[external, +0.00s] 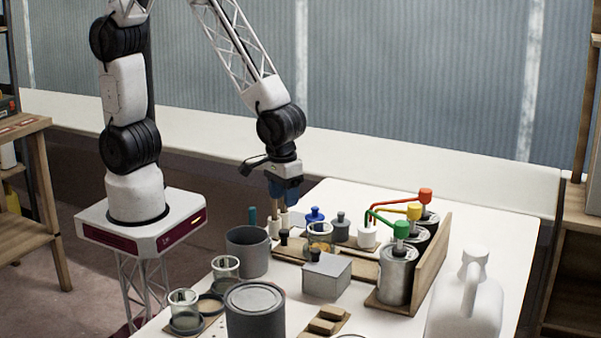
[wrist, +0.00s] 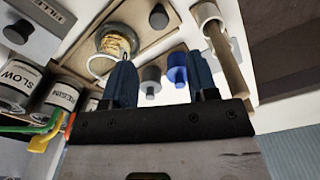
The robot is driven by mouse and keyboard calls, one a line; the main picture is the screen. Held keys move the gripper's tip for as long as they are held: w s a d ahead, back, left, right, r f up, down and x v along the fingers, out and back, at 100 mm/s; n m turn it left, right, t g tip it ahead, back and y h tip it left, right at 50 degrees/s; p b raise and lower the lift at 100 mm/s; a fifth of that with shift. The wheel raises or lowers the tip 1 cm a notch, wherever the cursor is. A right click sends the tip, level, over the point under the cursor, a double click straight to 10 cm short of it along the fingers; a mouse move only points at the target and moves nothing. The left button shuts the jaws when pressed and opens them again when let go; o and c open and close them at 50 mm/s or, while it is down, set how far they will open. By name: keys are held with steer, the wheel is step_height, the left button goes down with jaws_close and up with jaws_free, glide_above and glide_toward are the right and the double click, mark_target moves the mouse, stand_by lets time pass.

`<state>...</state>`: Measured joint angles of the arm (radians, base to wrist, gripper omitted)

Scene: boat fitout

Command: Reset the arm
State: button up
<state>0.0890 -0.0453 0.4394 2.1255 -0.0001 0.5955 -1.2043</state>
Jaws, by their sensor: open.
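My gripper (external: 286,192) hangs pointing down over the back left part of the white workbench, its blue fingers apart. In the wrist view my gripper (wrist: 162,70) shows both fingers spread, with nothing held between them. Below and beyond the fingers stand a blue-capped bottle (wrist: 177,72) and a grey bottle (wrist: 151,82).
Pump cans (external: 396,275) with green, yellow and red spouts stand by a wooden board at right. A grey box (external: 327,275), a grey pot (external: 247,252), a lidded tin (external: 254,312), glass jars (external: 226,268) and a white jug (external: 466,308) crowd the bench. Space above is open.

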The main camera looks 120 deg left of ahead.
steer(key=s+a+r+m+t, duration=0.1)
steer(key=s+r+m, duration=0.3)
steer(key=r, duration=0.5)
steer(key=s+a+r+m+t, duration=0.1)
steer(key=s+r, duration=0.5)
steer(key=r, duration=0.2)
steer(key=s+a+r+m+t, duration=0.1)
steer(key=s+a+r+m, duration=0.15)
steer(key=s+r, duration=0.45)
steer(key=s+r+m+t, duration=0.2)
steer(key=s+r+m, duration=0.3)
steer(key=s+r, duration=0.5)
step_height(320, 180, down, 10)
steer(key=g, duration=0.2)
steer(key=shift+g, duration=0.4)
